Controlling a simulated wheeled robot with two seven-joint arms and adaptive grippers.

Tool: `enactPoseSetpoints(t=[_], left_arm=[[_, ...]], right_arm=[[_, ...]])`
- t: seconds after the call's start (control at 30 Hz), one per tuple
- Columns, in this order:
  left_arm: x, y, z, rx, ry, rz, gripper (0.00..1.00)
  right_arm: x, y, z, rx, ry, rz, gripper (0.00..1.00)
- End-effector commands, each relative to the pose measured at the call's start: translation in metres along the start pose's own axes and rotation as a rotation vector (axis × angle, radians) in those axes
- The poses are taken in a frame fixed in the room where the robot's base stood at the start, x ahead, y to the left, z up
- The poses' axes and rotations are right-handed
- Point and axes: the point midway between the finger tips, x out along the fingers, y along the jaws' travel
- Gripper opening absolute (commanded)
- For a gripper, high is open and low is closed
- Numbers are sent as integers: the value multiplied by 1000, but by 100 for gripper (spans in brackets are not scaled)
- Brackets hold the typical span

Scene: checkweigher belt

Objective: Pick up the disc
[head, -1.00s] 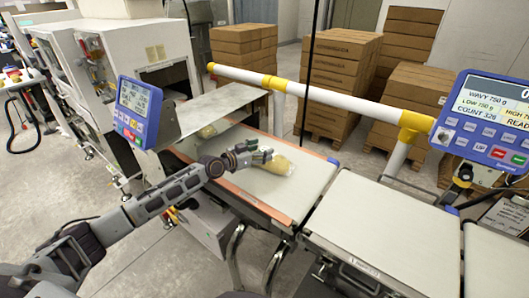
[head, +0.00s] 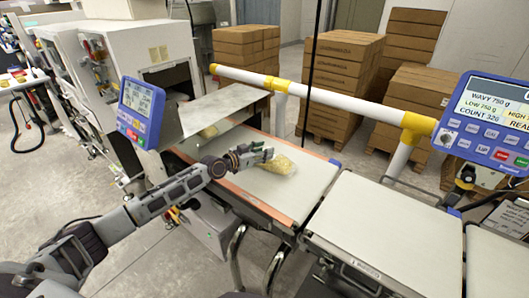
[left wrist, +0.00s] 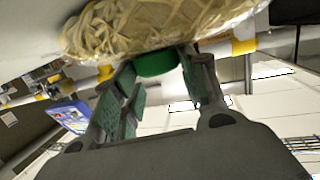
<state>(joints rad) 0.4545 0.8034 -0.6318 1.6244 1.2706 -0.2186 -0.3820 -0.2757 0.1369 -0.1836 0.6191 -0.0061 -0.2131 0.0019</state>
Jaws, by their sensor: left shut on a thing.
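A green disc (left wrist: 157,63) shows in the left wrist view between the two fingers of my left gripper (left wrist: 160,75), which is shut on it. The disc is right beside a clear bag of yellowish wavy food (left wrist: 150,25), and I cannot tell whether they touch. In the head view my left gripper (head: 264,155) is over the pale belt (head: 300,190), at the near left side of the same bag (head: 281,165). The disc cannot be made out in the head view. My right gripper is not in view.
Another bag (head: 208,132) lies farther up the belt at the left. A white and yellow rail (head: 330,100) runs behind the belt. Display panels stand at the left (head: 137,112) and right (head: 492,115). A bare belt section (head: 385,225) lies at the right.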

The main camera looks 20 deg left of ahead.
Motion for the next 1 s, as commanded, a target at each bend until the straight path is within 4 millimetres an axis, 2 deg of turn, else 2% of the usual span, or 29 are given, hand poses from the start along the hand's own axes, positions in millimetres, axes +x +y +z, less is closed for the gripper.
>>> enactPoseSetpoints(t=[0.03, 0.17, 0.7, 1.0], left_arm=[[-1, -1, 8, 0, -17, -1, 20], [-3, -1, -1, 0, -15, -1, 20], [-16, -1, -79, 2, -2, -1, 19], [-20, -1, -95, -1, -3, -1, 19]], right_arm=[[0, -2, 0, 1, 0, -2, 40], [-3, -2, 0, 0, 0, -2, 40], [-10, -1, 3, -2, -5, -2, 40], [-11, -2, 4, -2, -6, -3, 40]])
